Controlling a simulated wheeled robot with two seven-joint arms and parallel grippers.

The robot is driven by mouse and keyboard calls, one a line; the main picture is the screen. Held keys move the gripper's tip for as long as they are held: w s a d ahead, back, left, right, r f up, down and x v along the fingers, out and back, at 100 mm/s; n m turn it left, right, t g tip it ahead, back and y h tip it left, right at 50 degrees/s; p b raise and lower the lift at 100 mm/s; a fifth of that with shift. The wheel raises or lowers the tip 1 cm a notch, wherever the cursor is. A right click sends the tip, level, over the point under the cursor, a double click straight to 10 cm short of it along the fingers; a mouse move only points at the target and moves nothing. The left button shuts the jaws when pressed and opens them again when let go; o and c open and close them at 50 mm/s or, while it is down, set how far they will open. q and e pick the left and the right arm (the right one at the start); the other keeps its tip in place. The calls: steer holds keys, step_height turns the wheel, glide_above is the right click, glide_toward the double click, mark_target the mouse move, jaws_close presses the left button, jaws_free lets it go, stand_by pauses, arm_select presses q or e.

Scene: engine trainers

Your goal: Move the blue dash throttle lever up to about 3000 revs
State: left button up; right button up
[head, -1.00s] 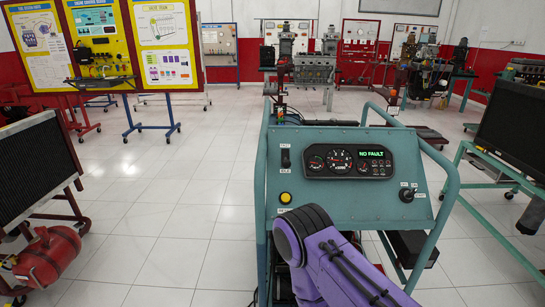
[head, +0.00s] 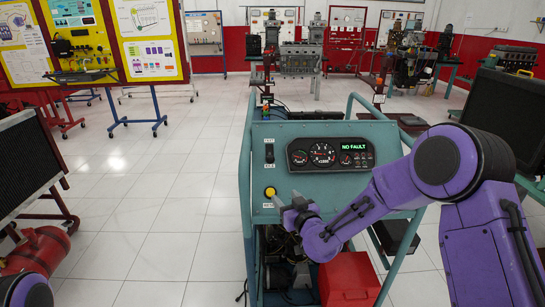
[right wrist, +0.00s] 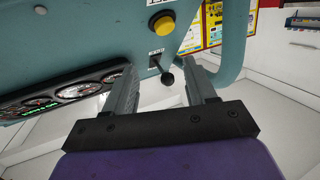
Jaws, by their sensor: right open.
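The throttle lever (head: 270,155) is a small black lever in a slot at the upper left of the blue dash panel (head: 345,200), with labels above and below it. In the right wrist view its black ball knob (right wrist: 167,77) shows between the two grey fingers. My right gripper (head: 287,202) is open, just below and right of the yellow button (head: 270,191) in the head view. It is empty, and the wrist view also shows its fingers spread (right wrist: 165,70). I cannot tell how far the knob is from the fingers. My left gripper is out of view.
A teal tubular frame (head: 246,190) surrounds the panel. A red box (head: 349,280) is below. My right arm covers the panel's lower right. Open tiled floor (head: 180,220) lies left.

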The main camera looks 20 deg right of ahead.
steer(key=n+t, duration=0.1)
steer(key=t, duration=0.1)
glide_toward(272, 161)
steer(key=w+p, duration=0.1)
steer(key=w, duration=0.6)
steer(key=w+a+p, duration=0.1)
steer(key=w, duration=0.3)
steer(key=shift+w+r+p, duration=0.1)
steer(key=shift+p, duration=0.2)
jaws_close()
steer(key=shift+d, duration=0.1)
